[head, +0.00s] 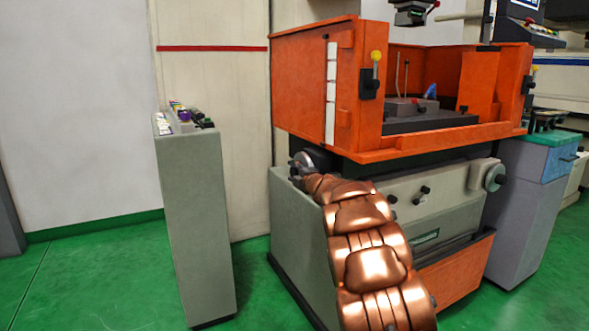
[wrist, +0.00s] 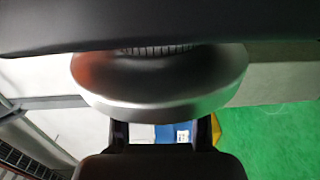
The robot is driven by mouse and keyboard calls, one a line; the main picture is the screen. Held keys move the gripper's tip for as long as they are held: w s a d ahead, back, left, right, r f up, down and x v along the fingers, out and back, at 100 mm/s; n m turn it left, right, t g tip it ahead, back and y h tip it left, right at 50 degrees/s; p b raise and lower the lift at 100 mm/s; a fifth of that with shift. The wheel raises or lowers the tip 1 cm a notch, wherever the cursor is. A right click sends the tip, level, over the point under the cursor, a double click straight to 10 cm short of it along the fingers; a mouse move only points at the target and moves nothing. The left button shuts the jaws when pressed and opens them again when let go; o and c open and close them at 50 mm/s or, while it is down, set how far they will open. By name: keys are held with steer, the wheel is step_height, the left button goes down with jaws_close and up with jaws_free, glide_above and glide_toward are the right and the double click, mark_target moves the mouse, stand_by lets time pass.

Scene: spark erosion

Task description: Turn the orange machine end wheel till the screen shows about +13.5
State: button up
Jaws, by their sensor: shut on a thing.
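The orange machine (head: 302,75) stands right of centre in the head view, on a grey base. Its end wheel (head: 314,158) is a grey metal disc on the base's left end, below the orange tank. In the wrist view the wheel's silvery rim (wrist: 160,106) fills the upper middle. My gripper (head: 298,168) is at the wheel, with my copper arm reaching up to it. In the wrist view the gripper's two dark fingers (wrist: 162,132) meet the wheel's rim, and it is shut on the wheel. The exact grip is partly hidden. A screen (head: 528,4) is cut off at the top right; I cannot read its number.
A grey pedestal (head: 195,225) with small coloured items on top stands left of the machine. Another handwheel (head: 494,177) is on the machine's front right. A grey cabinet (head: 532,205) stands at the right. Green floor (head: 100,275) is free at the left.

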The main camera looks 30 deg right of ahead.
steer(key=p, duration=0.3)
steer(key=shift+r+g, duration=0.3)
steer(key=shift+f+p, duration=0.3)
steer(key=shift+p, duration=0.1)
steer(key=o, duration=1.2)
steer(key=shift+c, duration=0.2)
steer(key=s+a+r, duration=0.1)
steer(key=s, duration=1.1)
steer(key=shift+r, duration=0.25)
